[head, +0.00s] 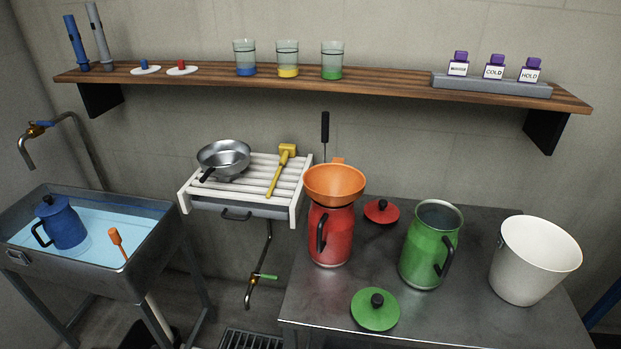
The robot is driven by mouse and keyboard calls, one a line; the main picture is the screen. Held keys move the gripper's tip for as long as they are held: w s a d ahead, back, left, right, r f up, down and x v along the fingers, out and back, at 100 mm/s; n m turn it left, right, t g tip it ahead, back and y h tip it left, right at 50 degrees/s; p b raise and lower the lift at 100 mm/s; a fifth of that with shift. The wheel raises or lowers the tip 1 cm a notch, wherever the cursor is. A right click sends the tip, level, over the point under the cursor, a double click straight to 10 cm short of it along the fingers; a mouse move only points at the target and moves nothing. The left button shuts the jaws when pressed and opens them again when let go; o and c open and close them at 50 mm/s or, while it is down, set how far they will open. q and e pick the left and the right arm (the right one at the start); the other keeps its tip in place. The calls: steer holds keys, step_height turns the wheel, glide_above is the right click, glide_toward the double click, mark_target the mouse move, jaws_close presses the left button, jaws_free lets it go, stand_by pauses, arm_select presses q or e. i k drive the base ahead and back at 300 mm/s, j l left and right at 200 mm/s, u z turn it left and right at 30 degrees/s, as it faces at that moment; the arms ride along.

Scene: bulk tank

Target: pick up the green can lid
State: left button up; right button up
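The green can lid (374,312) is a flat green disc with a black knob on top. It lies knob up on the metal table (330,290), close to the table's front edge. The open green can (430,246) stands upright behind it and to the right, with a black handle on its right side. Neither of my grippers shows in the head view.
A red can (331,238) with an orange funnel (334,182) in its mouth stands behind the lid to the left. A red lid (381,211) lies farther back. A white bucket (533,260) stands at right. A water tank (100,235) is at far left.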

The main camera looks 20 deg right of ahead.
mark_target(375, 309)
steer(key=z, duration=1.2)
